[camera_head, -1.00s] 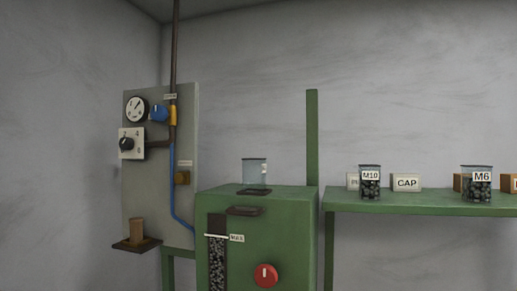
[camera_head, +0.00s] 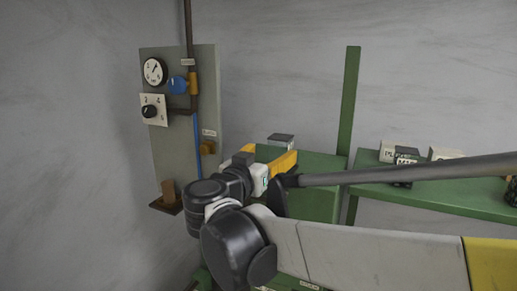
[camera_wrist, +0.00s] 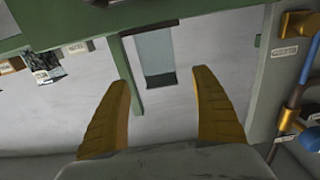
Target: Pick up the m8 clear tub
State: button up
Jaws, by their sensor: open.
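A clear, empty-looking tub (camera_head: 281,139) stands on top of the green machine (camera_head: 318,165), partly hidden behind my gripper. No M8 label is readable on it. In the wrist view the clear tub (camera_wrist: 154,52) hangs upside down in the picture, ahead of the fingertips and between their lines. My gripper (camera_head: 267,157) has yellow fingers and is at the machine top, close to the tub. In the wrist view my gripper (camera_wrist: 160,77) is open with nothing between its fingers. I cannot tell the exact gap to the tub.
A tub with dark contents (camera_head: 405,166), labelled M10 earlier, stands on the green shelf (camera_head: 440,197) at right, near label cards. A green post (camera_head: 350,100) rises behind the machine. A grey control panel (camera_head: 180,120) with a pipe stands left.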

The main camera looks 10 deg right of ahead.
aim_at(277, 147)
jog(key=p+x, duration=0.2)
jog(key=x, duration=0.4)
jog(key=shift+w+d+r, duration=0.2)
jog(key=shift+w, duration=0.05)
jog(key=shift+w+d+f, duration=0.1)
jog(key=shift+w+d, duration=0.1)
jog(key=shift+w, duration=0.05)
jog(key=shift+s, duration=0.1)
jog(key=shift+s+a, duration=0.1)
jog(key=c, duration=1.5)
